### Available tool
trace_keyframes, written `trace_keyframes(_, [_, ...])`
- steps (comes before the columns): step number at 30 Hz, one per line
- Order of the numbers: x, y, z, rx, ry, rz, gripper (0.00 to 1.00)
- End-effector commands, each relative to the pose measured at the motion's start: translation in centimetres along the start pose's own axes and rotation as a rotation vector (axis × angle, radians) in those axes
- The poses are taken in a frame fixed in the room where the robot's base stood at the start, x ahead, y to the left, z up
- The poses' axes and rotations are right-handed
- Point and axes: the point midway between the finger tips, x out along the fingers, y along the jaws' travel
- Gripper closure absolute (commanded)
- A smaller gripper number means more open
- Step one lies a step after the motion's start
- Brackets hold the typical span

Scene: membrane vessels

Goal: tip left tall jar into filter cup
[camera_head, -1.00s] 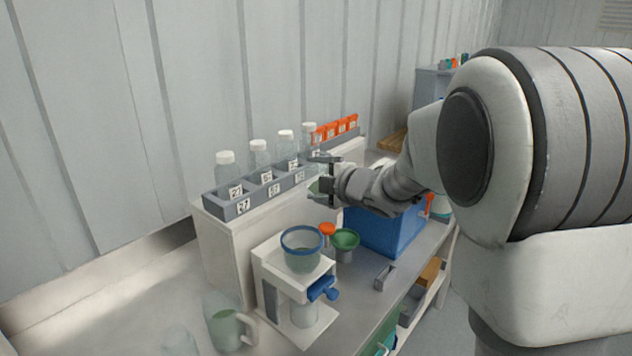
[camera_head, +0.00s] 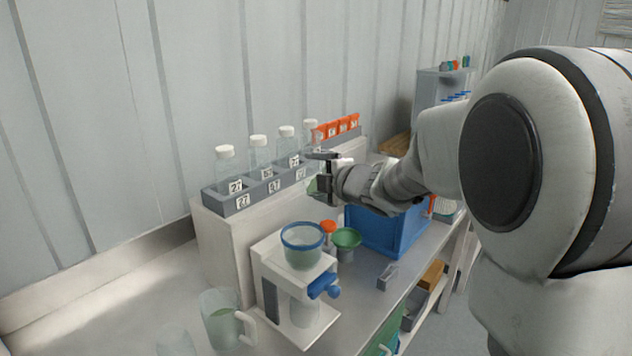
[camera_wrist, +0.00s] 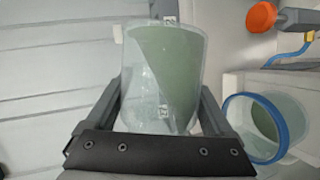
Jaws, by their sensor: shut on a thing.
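My gripper (camera_head: 322,178) is shut on a clear jar with green liquid. In the wrist view, the jar (camera_wrist: 160,80) sits between the fingers (camera_wrist: 165,105), and the liquid's edge runs diagonally across it. In the head view only a small greenish part of the jar (camera_head: 313,187) shows beside the fingers. The filter cup (camera_head: 302,250), clear with a blue rim, stands on a white stand, below and in front of my gripper. In the wrist view the cup (camera_wrist: 262,128) is at the lower right, apart from the jar. I cannot tell whether the held jar is the left tall one.
A grey rack (camera_head: 240,203) with white-capped bottles stands on a raised ledge behind. A green funnel (camera_head: 346,238) and an orange-capped item (camera_head: 328,228) stand close to the cup. A blue bin (camera_head: 385,235) is right. A handled pitcher (camera_head: 217,320) stands at front left.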

Motion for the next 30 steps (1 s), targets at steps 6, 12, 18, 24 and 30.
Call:
trace_keyframes(6, [0.04, -0.41, -0.26, -0.030, -0.006, 0.014, 0.74])
trace_keyframes(12, [-0.02, -0.55, -0.47, -0.056, -0.013, 0.024, 0.74])
trace_keyframes(18, [-0.10, -0.60, -0.68, -0.075, -0.017, 0.033, 0.74])
trace_keyframes(24, [-0.17, -0.55, -0.76, -0.085, -0.020, 0.036, 0.74])
trace_keyframes(30, [-0.19, -0.51, -0.77, -0.087, -0.021, 0.036, 0.74])
